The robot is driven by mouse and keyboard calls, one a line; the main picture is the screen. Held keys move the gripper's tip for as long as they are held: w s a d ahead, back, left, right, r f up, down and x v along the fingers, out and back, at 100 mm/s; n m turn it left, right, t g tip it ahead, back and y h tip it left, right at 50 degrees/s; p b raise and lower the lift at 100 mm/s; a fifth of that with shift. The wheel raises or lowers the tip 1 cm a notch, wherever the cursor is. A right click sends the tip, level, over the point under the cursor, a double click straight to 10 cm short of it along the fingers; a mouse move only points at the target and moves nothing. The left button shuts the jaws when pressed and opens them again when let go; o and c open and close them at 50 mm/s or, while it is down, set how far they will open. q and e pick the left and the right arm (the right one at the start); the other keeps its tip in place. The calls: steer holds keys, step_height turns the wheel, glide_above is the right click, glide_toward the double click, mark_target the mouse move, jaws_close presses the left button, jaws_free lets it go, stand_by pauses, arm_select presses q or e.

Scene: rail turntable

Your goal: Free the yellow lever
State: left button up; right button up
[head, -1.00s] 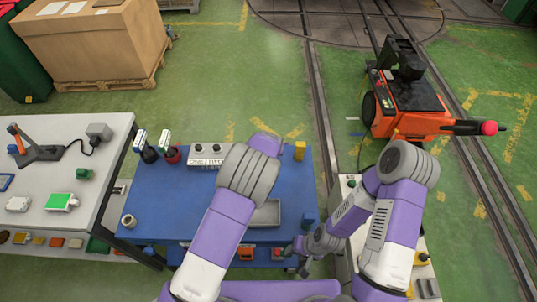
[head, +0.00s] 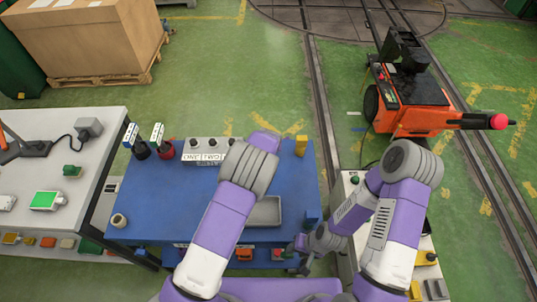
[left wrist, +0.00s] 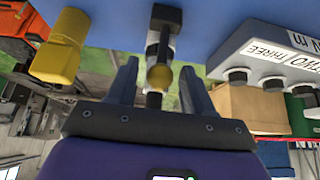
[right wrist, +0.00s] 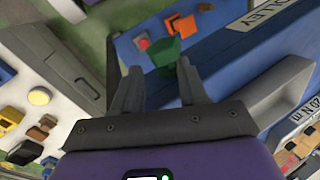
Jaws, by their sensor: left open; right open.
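A lever with a yellow ball knob (left wrist: 160,77) on a dark mount shows in the left wrist view. The knob appears between the fingers of my left gripper (left wrist: 157,80), which is open; I cannot tell whether they touch it. In the head view my left forearm hides this gripper and the lever. My right gripper (head: 304,268) is open and empty at the front right edge of the blue table (head: 150,205). In the right wrist view its fingers (right wrist: 157,85) point towards a green block (right wrist: 167,50), apart from it.
A yellow block (head: 300,145) stands at the table's far right corner, beside the lever in the left wrist view (left wrist: 58,48). A labelled grey box (head: 205,150) sits at the back and a grey tray (head: 265,211) at the right. An orange cart (head: 410,105) stands beyond.

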arm_select(q)
steer(key=shift+r, duration=0.1)
steer(key=c, duration=0.7)
steer(key=shift+s, duration=0.1)
steer(key=shift+c, duration=0.2)
steer(key=shift+s, duration=0.15)
steer(key=shift+s+f, duration=0.2)
steer(key=shift+s, duration=0.55)
steer(key=shift+s+f, duration=0.25)
steer(key=shift+s, duration=0.45)
steer(key=shift+b, duration=0.3)
